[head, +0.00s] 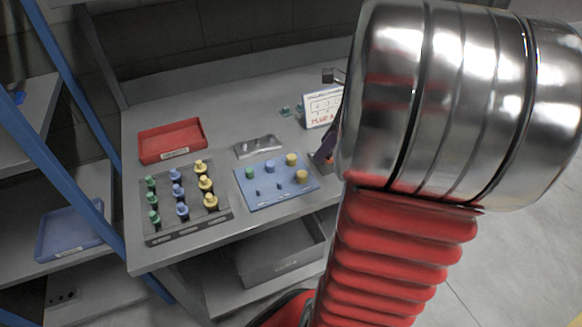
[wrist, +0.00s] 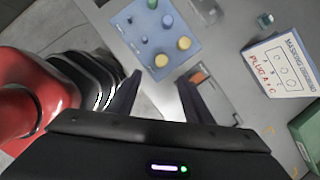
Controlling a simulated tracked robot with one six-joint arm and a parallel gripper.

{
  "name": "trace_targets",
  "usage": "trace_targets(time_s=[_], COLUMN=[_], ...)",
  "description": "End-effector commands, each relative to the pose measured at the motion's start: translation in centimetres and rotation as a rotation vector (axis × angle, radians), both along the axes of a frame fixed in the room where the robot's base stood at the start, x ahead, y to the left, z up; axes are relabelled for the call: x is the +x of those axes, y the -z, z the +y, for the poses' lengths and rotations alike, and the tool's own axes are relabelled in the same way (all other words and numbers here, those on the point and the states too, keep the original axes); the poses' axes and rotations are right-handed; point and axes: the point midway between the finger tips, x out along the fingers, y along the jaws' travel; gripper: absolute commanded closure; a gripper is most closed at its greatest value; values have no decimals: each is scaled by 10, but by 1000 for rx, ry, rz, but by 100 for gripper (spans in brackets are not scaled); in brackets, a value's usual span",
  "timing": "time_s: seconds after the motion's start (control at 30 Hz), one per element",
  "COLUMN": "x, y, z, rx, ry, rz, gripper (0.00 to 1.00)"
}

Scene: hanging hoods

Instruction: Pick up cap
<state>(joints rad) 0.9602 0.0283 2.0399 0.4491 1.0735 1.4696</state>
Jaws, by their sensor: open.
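A blue board (head: 262,201) on the grey bench holds a green cap (head: 249,173), a blue cap (head: 269,167), two yellow caps (head: 291,159) and small dark blue pegs (head: 257,191). In the wrist view the board (wrist: 163,74) lies just past my gripper (wrist: 160,77), with the near yellow cap (wrist: 162,61) close beyond the fingertips. The other yellow cap (wrist: 184,43) and the blue cap (wrist: 168,20) are farther off. My gripper is open with nothing between its fingers. In the head view my arm hides most of it; part shows at the board's right edge.
A dark rack (head: 160,228) of green, blue and yellow capped items stands left of the board. A red tray (head: 171,141) and a metal holder (head: 258,146) lie behind. A white sign (head: 322,108) stands at the back.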

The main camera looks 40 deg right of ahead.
Motion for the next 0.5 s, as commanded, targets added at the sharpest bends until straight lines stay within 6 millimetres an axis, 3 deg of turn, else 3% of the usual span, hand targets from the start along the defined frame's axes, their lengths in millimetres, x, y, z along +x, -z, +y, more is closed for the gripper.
trace_targets(time_s=[0.27,0.5], x=[2,11], y=[3,31], z=[1,8], rx=[-2,-1], ry=[-4,-7], rz=[0,2], gripper=[53,53])
